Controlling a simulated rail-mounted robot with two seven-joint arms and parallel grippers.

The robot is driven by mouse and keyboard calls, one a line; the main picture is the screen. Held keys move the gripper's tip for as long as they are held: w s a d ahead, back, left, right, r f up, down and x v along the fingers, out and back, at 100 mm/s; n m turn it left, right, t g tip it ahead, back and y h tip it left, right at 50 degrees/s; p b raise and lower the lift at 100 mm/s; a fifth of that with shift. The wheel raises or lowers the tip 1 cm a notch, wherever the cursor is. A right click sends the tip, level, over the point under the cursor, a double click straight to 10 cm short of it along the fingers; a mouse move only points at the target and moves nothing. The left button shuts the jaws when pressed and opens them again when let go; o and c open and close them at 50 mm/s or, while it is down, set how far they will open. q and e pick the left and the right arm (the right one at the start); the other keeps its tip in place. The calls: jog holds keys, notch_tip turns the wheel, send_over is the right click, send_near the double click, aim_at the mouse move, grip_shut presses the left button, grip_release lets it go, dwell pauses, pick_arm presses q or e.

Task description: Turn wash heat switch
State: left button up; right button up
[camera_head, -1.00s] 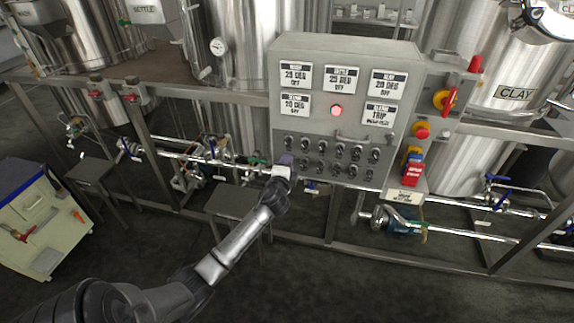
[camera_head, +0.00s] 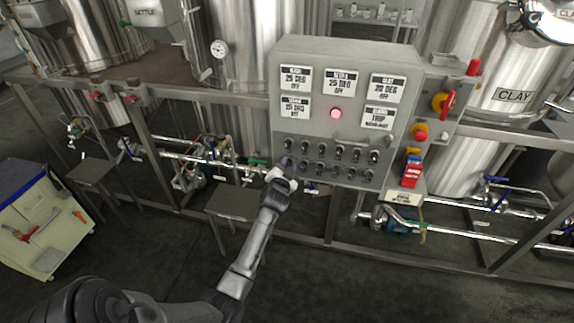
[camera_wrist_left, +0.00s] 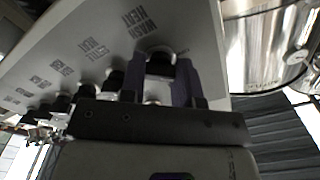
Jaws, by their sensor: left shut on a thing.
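The grey control panel (camera_head: 344,115) stands in the middle of the head view. It carries rows of black rotary switches along its lower part. My left gripper (camera_head: 285,165) is at the panel's lower left switches. In the left wrist view my left gripper (camera_wrist_left: 168,82) has its two purple-grey fingers on either side of the black wash heat switch (camera_wrist_left: 160,62), shut on it. The label "WASH HEAT" is printed on the panel beside it. The gripper and wrist hide part of the lower switch row in the head view. My right gripper is not in view.
Other black switches (camera_wrist_left: 115,80) sit in a row close beside the gripper. A red lamp (camera_head: 336,113) glows on the panel. A red emergency button (camera_head: 421,134) and a red-yellow isolator (camera_head: 444,101) are on the right. A frame rail and pipes run below.

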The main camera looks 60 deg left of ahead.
pick_arm(q)
jog(key=shift+n, duration=0.9)
jog(key=o, duration=0.6)
jog(key=shift+o, duration=0.2)
jog(key=shift+s+d+p, duration=0.35)
jog(key=shift+d+p, duration=0.05)
jog(key=shift+p, duration=0.05)
jog(key=p+v, duration=0.2)
jog(key=v, duration=1)
jog(key=shift+s+d, duration=0.25)
jog(key=shift+s, duration=0.05)
